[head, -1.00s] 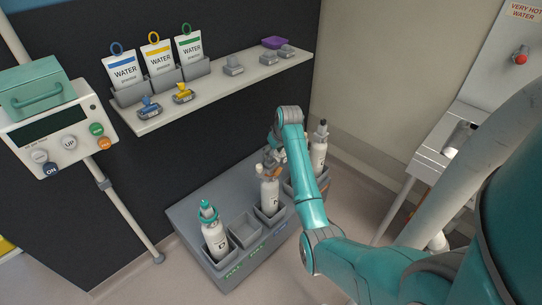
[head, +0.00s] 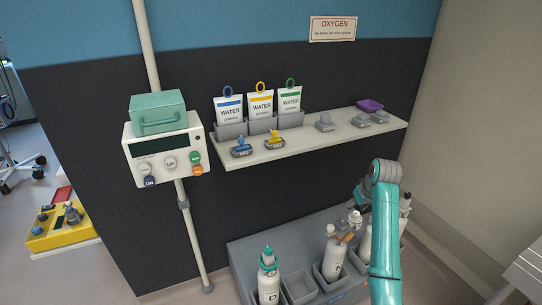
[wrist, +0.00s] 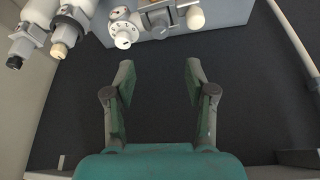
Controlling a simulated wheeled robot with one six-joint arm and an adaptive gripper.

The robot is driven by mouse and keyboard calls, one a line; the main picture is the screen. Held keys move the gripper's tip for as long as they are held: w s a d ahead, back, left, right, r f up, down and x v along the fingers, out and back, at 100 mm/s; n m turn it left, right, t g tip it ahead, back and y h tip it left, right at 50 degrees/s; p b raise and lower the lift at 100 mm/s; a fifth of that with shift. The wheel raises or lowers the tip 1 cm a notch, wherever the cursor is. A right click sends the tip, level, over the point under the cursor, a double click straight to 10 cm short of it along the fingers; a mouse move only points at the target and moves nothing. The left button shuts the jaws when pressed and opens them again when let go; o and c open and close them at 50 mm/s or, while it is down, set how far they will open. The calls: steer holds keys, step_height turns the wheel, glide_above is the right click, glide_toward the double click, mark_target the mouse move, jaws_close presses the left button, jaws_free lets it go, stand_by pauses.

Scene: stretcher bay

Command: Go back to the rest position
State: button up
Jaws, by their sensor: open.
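My gripper (wrist: 160,72) is open and empty in the wrist view, its two green-padded fingers apart over dark wall or floor. Several white bottles stand in the grey rack (head: 243,252). In the wrist view a valve with a round numbered dial (wrist: 124,36) lies just beyond the fingertips, apart from them. In the head view my arm is bent in front of the rack's right end and hides part of the bottles there. A bottle with a teal top (head: 268,279) is at the left, beside an empty slot (head: 299,287). Another bottle (head: 334,259) stands right of that slot.
A control box (head: 163,155) on a pole stands left.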

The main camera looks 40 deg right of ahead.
steer(key=shift+a+f, duration=0.1)
steer(key=a+f+t, duration=0.2)
steer(key=a+f, duration=1.2)
steer(key=a, duration=0.1)
steer(key=s+a+f+n+t+h, duration=0.15)
steer(key=s+a, duration=0.25)
steer(key=a, duration=0.4)
steer(key=s+a+f+t, duration=0.1)
steer(key=s+a+f, duration=0.25)
steer(key=a, duration=0.35)
steer(key=s+a+r+n+t, duration=0.1)
steer(key=s+a+r, duration=0.1)
steer(key=s+a, duration=0.45)
steer(key=s+a+r+n+t, duration=0.1)
steer(key=s+a+r+t, duration=0.15)
steer(key=s+a, duration=0.45)
steer(key=s+a+r+n+t+y, duration=0.1)
steer(key=s+a+r+t+y, duration=0.1)
steer(key=s+r, duration=1.2)
steer(key=shift+a+r+t+y, duration=0.3)
steer(key=shift+a+r+y, duration=0.45)
steer(key=shift+a, duration=0.5)
steer(key=shift+r, duration=0.1)
